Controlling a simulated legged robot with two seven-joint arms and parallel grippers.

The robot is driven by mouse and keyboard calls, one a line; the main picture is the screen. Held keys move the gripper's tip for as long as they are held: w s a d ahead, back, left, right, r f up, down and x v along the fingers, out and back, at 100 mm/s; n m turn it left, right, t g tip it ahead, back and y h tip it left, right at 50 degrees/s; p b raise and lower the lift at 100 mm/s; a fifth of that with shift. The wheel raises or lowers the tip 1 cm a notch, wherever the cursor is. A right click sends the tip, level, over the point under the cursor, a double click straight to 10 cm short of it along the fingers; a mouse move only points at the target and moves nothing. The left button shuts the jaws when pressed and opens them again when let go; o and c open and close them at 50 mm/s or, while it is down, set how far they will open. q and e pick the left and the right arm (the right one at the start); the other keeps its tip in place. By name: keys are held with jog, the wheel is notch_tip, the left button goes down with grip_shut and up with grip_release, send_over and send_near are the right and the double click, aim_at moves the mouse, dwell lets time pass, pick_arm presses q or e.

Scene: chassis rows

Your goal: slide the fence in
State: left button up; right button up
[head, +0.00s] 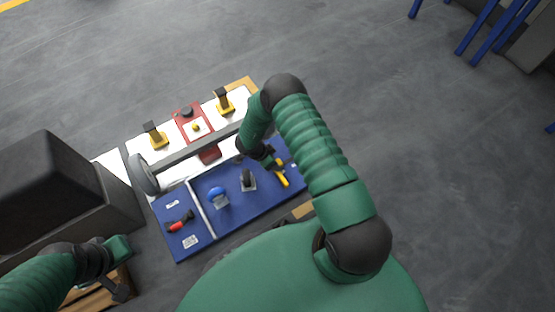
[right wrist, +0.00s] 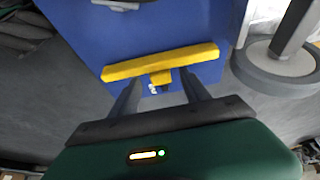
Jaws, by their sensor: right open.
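A yellow bar (head: 282,173) lies on the right part of the blue board (head: 240,208); it looks like the fence. In the right wrist view the yellow bar (right wrist: 190,61) runs crosswise just past my fingertips, with a short yellow stub (right wrist: 161,78) at its middle. My right gripper (head: 272,162) is open over the bar's upper end in the head view. Its two fingers (right wrist: 161,93) stand apart on either side of the stub; I cannot tell whether they touch it. My left gripper (head: 122,272) is at the lower left, away from the board; its jaws are unclear.
The blue board also carries a blue knob (head: 217,194), a dark wheel-like part (head: 248,179) and a red-black tool (head: 180,222). Behind it a white panel (head: 180,174) holds yellow-black fixtures. A grey bar with a wheel (head: 143,174) crosses between. A large dark box (head: 75,205) stands left.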

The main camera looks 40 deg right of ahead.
jog(key=p+v, duration=0.5)
jog(key=v, duration=0.7)
jog(key=shift+d, duration=0.25)
jog(key=shift+w+r, duration=0.1)
jog(key=shift+r, duration=0.05)
